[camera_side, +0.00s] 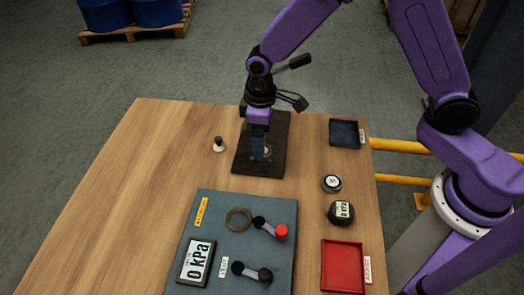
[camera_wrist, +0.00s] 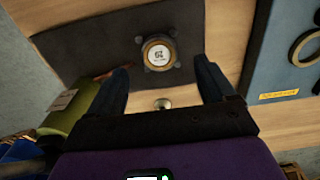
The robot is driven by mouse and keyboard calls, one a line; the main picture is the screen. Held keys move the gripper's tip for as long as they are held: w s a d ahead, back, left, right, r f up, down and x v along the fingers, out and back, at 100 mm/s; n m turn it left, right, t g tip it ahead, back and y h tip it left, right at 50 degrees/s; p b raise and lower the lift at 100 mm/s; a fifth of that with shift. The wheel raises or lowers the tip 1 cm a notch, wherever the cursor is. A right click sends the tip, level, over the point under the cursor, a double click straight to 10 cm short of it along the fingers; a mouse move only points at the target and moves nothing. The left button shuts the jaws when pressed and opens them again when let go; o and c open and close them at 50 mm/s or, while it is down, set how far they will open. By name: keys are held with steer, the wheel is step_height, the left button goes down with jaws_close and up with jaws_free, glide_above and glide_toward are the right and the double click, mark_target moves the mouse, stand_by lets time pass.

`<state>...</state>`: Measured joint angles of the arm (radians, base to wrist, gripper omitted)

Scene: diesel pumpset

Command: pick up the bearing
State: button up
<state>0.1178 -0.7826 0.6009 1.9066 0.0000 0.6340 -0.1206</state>
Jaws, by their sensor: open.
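A round piece with a brass-coloured rim and a white, marked face (camera_wrist: 158,53) sits on a dark mat (camera_wrist: 90,45); it looks like the bearing, but I cannot be sure. In the side view only a little of it shows (camera_side: 267,153), by my fingertips. The mat also shows there (camera_side: 244,160). My gripper (camera_side: 260,148) points down over the mat. In the wrist view my gripper (camera_wrist: 160,80) has its two fingers wide apart, with nothing between them. The round piece lies ahead of the fingertips, roughly centred between them.
A small black-knobbed piece (camera_side: 219,145) stands left of the mat. Right are a white-topped round piece (camera_side: 331,183), a round gauge (camera_side: 342,212), a red tray (camera_side: 342,265) and a dark tray (camera_side: 345,133).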

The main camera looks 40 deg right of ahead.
step_height(320, 180, down, 4)
steer(key=shift+d+f, duration=0.1)
steer(key=c, duration=1.2)
steer(key=shift+r, duration=0.2)
steer(key=shift+r, duration=0.6)
steer(key=s+d+r, duration=0.2)
steer(key=s+r, duration=0.1)
steer(key=s, duration=0.1)
steer(key=s+d+r, duration=0.2)
steer(key=s+r, duration=0.2)
steer(key=s+d+r, duration=0.2)
steer(key=s+r, duration=0.2)
steer(key=shift+s+d+r, duration=0.1)
steer(key=shift+s+r, duration=0.15)
steer(key=shift+s, duration=0.1)
